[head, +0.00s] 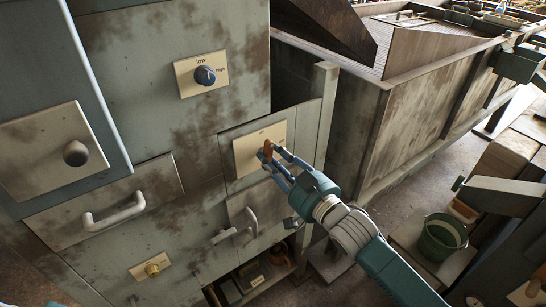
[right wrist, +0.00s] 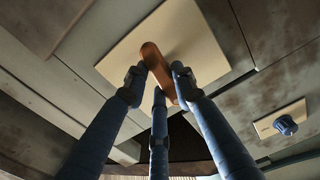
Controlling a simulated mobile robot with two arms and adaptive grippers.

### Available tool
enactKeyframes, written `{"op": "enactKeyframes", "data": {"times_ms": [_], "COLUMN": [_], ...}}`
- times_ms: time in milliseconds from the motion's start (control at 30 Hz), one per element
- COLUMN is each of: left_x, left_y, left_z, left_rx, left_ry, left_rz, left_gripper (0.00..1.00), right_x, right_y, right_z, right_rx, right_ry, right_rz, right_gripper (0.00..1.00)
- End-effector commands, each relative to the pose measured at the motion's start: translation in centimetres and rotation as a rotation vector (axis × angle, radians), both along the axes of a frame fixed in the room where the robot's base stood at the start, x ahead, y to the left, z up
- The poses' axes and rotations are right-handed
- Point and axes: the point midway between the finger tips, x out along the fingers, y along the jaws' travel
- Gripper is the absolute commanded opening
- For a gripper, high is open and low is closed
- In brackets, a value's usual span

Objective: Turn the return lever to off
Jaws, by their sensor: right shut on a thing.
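The return lever (head: 263,154) is a brown handle on a cream plate (head: 246,161) on the right part of the grey, rust-stained cabinet. My right gripper (head: 271,160) reaches it from the lower right with its fingers closed around it. In the right wrist view the lever (right wrist: 158,70) stands slanted between the fingers, in front of its plate (right wrist: 196,52). Fingers cover part of the lever, and the plate's small marks are too small to read. My left gripper is not in view.
A dark knob (head: 75,153), a pale handle (head: 113,213) and a brass knob (head: 152,270) are to the left. A small lever (head: 223,236) is just below. A green bucket (head: 441,237) stands at right.

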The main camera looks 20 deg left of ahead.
Motion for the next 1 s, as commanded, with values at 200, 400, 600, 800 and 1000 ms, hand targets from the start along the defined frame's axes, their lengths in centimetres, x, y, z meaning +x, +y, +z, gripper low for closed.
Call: {"op": "enactKeyframes", "data": {"times_ms": [200, 400, 600, 800, 1000], "left_x": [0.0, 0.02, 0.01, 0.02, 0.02], "left_y": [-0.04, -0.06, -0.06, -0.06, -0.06], "left_z": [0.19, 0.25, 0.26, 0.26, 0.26], "left_rx": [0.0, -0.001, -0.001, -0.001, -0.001], "left_ry": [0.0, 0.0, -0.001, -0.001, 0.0], "left_rz": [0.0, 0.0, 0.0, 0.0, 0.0], "left_gripper": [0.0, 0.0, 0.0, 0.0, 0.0], "right_x": [0.05, 0.07, 0.06, 0.07, 0.07], "right_y": [-0.08, -0.09, -0.1, -0.11, -0.1], "right_z": [-0.17, -0.16, -0.17, -0.18, -0.17], "right_rx": [-0.072, -0.104, -0.116, -0.116, -0.116], "right_ry": [-0.084, -0.125, -0.138, -0.139, -0.139], "right_rz": [-0.001, -0.002, -0.002, -0.002, -0.002], "right_gripper": [0.0, 0.0, 0.0, 0.0, 0.43]}}
